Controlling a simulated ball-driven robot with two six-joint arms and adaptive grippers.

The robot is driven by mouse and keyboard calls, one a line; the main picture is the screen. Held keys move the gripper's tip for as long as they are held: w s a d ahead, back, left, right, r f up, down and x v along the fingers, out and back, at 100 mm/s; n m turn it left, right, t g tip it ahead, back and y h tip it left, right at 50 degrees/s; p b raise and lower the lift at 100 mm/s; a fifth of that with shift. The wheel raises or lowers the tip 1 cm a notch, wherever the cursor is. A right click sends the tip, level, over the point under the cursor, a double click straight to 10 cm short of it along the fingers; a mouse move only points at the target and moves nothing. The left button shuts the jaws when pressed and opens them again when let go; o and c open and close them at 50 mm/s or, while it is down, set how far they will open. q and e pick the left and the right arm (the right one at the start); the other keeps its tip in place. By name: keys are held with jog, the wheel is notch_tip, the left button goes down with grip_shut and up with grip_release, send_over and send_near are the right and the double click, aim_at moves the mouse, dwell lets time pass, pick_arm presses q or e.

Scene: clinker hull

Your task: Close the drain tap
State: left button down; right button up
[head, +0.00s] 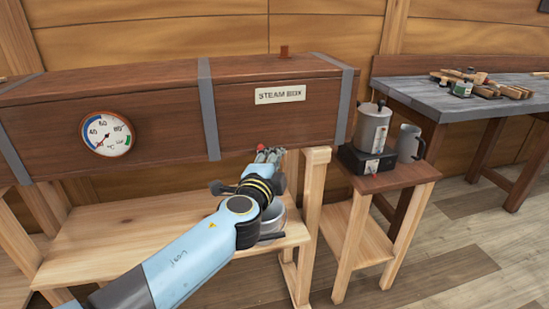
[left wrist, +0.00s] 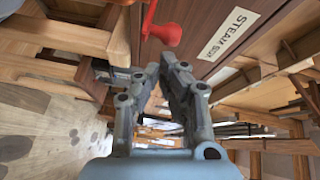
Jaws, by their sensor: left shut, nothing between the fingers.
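The steam box (head: 150,95) is a long brown wooden box with grey straps. The drain tap (left wrist: 162,30) shows in the left wrist view as a red handle by the box, at the top of the picture. In the head view only a small red part of the tap (head: 260,147) shows under the box's lower edge. My left gripper (head: 270,155) is shut and empty, just beside the red part. In the left wrist view my left gripper (left wrist: 163,66) has its fingertips below the red handle, seemingly apart from it. The tap's body is mostly hidden. My right gripper is not in view.
A metal pot (head: 277,215) stands on the wooden shelf (head: 110,237) under the box, partly behind my arm. A wooden post (head: 311,200) stands right of the gripper. A small stand (head: 400,178) holds a kettle (head: 371,127) and a jug (head: 409,143). A workbench (head: 440,105) holds tools.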

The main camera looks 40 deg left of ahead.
pick_arm(q)
jog(key=shift+s+a, duration=0.1)
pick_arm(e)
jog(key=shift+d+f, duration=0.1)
pick_arm(q)
jog(key=shift+s+a+m+h, duration=0.1)
jog(key=shift+s+m+h, duration=0.15)
jog(key=shift+m+h, duration=0.2)
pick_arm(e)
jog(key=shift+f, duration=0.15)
pick_arm(q)
jog(key=shift+s+a+h+b, duration=0.15)
jog(key=shift+h+b, duration=0.1)
jog(key=shift+b, duration=0.2)
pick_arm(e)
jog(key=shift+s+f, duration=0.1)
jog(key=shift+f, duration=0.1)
